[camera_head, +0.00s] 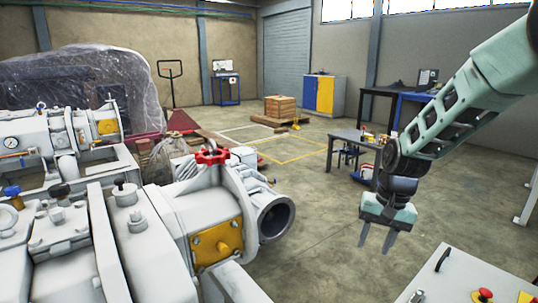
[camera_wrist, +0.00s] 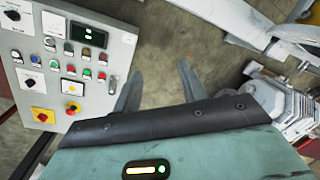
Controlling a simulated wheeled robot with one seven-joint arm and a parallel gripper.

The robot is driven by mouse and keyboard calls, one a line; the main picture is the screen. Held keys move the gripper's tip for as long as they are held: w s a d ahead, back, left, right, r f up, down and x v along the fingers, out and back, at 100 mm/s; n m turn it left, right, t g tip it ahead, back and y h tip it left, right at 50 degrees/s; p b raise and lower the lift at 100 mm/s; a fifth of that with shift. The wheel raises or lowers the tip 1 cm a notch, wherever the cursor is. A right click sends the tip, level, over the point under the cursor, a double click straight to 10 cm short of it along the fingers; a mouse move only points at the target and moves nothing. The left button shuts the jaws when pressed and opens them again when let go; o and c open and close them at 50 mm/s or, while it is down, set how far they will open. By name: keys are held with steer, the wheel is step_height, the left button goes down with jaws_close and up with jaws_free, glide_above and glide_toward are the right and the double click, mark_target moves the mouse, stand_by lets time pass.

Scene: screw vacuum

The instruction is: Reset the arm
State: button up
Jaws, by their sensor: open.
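My arm (camera_head: 450,120) reaches in from the upper right of the head view and hangs down. My gripper (camera_head: 376,245) is at its lower end, fingers pointing down, open and with nothing between them. It is in free air to the right of the white vacuum pump (camera_head: 165,235), apart from it. In the wrist view my gripper (camera_wrist: 160,85) shows two spread grey fingers over the bare floor. A red valve handwheel (camera_head: 212,156) sits on top of the pump, near its open round port (camera_head: 275,218).
A control panel with buttons (camera_wrist: 75,65) lies left of my fingers in the wrist view; its cabinet corner (camera_head: 455,280) shows at the lower right of the head view. A table (camera_head: 350,136) stands behind my gripper. The floor (camera_head: 320,200) between pump and gripper is clear.

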steer(key=s+a+r+n, duration=0.3)
steer(key=s+a, duration=0.2)
steer(key=s, duration=0.2)
steer(key=s+a+r+n, duration=0.2)
steer(key=s+a, duration=0.3)
steer(key=s, duration=0.2)
steer(key=s+r+n+h, duration=0.1)
steer(key=s+n, duration=0.5)
steer(key=s, duration=1)
step_height(320, 180, up, 17)
steer(key=w+p, duration=0.1)
steer(key=p, duration=1.6)
steer(key=shift+a, duration=0.3)
